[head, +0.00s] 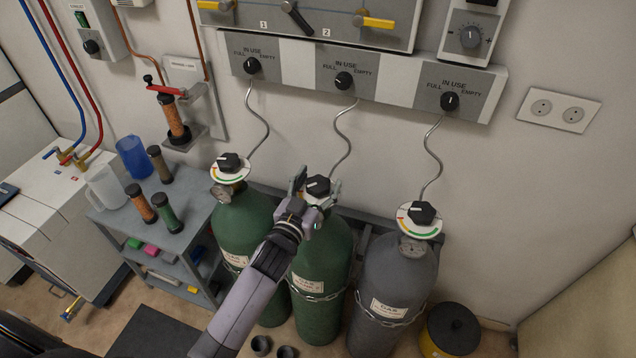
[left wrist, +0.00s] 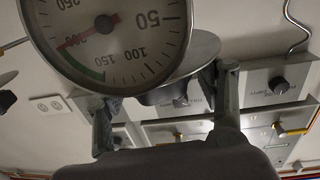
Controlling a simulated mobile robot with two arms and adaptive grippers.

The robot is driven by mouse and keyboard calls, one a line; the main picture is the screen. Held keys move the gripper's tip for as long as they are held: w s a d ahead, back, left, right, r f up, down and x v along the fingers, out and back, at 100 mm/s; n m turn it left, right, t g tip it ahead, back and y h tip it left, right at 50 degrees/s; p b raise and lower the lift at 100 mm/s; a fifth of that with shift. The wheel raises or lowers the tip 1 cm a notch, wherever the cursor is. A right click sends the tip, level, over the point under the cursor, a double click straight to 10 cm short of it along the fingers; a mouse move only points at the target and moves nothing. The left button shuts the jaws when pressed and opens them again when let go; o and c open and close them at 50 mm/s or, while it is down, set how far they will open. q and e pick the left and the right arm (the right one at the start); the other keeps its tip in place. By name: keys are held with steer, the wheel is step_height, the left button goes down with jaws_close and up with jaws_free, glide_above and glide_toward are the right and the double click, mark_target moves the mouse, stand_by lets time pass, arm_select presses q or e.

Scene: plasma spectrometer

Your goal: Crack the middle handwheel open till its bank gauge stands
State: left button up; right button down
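The middle green cylinder (head: 322,258) stands between another green cylinder (head: 243,228) and a grey one (head: 395,285). Its black handwheel (head: 317,185) sits on a pale disc at the top. My left gripper (head: 316,187) has its fingers spread on either side of this handwheel; contact is not clear. In the left wrist view the fingers (left wrist: 165,108) are wide apart, with the dark handwheel (left wrist: 168,94) between them. A round gauge (left wrist: 108,40) fills the upper left there, cropped, its red needle pointing lower left, between 150 and 250. My right gripper is out of view.
The left handwheel (head: 229,162) and right handwheel (head: 422,213) flank the middle one. Behind, a wall panel (head: 299,65) carries several black knobs, with thin pipes below. A grey cart (head: 187,213) with bottles stands left; a yellow-black bin (head: 450,330) stands right.

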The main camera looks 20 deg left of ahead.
arm_select(q)
steer(key=shift+o, duration=0.3)
steer(key=s+a, duration=0.1)
steer(key=s, duration=1.1)
steer(key=shift+a, duration=0.2)
steer(key=s+f+g, duration=0.3)
steer(key=f, duration=0.8)
steer(key=s+f+g, duration=0.2)
steer(key=s+f, duration=0.1)
steer(key=f, duration=0.8)
steer(key=s+f+g, duration=0.3)
steer(key=f, duration=0.7)
steer(key=s+a+f+g, duration=0.1)
steer(key=s+f+g, duration=0.2)
steer(key=s+f, duration=0.3)
steer(key=s+a+f+g+y, duration=0.1)
steer(key=s+f, duration=0.6)
steer(key=s, duration=0.7)
steer(key=s+a+f+m+g, duration=0.1)
steer(key=s+f+g, duration=0.4)
steer(key=s, duration=0.5)
step_height(320, 180, down, 2)
steer(key=shift+a+f+y, duration=0.1)
steer(key=shift+a+y, duration=0.3)
steer(key=shift+a, duration=0.5)
steer(key=shift+a, duration=0.1)
